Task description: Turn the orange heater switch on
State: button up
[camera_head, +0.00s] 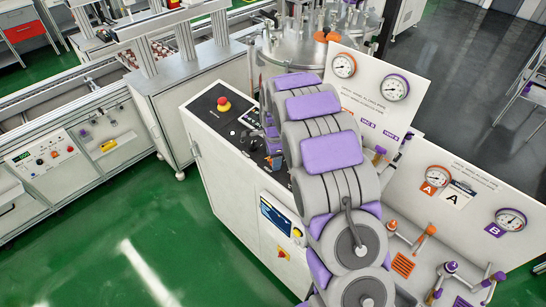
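I cannot pick out an orange heater switch with certainty. On the right panel, an orange slotted plate (403,265) lies flat near the orange-handled valves (430,229). The orange A label (436,177) is on the upright gauge board behind them. My grey and purple arm crosses the middle of the view and hides part of the cabinet top. Small dark and purple parts (268,135) show at the arm's left edge, over the black control panel (235,120). They may belong to my gripper, but its fingers cannot be made out.
A red emergency button (223,104) stands on the white cabinet (225,165). A steel vessel (305,48) is behind my arm. Purple-handled valves (450,268) stand at the lower right. Conveyor units (60,160) are at the left, with clear green floor (120,245) in front.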

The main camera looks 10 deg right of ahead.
notch_tip(320, 180, up, 17)
jog(key=s, duration=0.1)
jog(key=shift+s, duration=0.15)
dwell(0.5)
jog(key=s+f+n+g+b, duration=0.1)
jog(key=s+f+n+b, duration=0.2)
jog(key=s, duration=1.2)
jog(key=s+f+n+g+b, duration=0.1)
jog(key=s+f+n+b, duration=0.3)
jog(key=s+n, duration=0.4)
jog(key=s+f+n+b, duration=0.3)
jog(key=s+n, duration=0.3)
jog(key=s, duration=1.6)
jog(key=shift+f+g+b, duration=0.3)
jog(key=shift+g+b, duration=0.1)
jog(key=shift+b, duration=0.25)
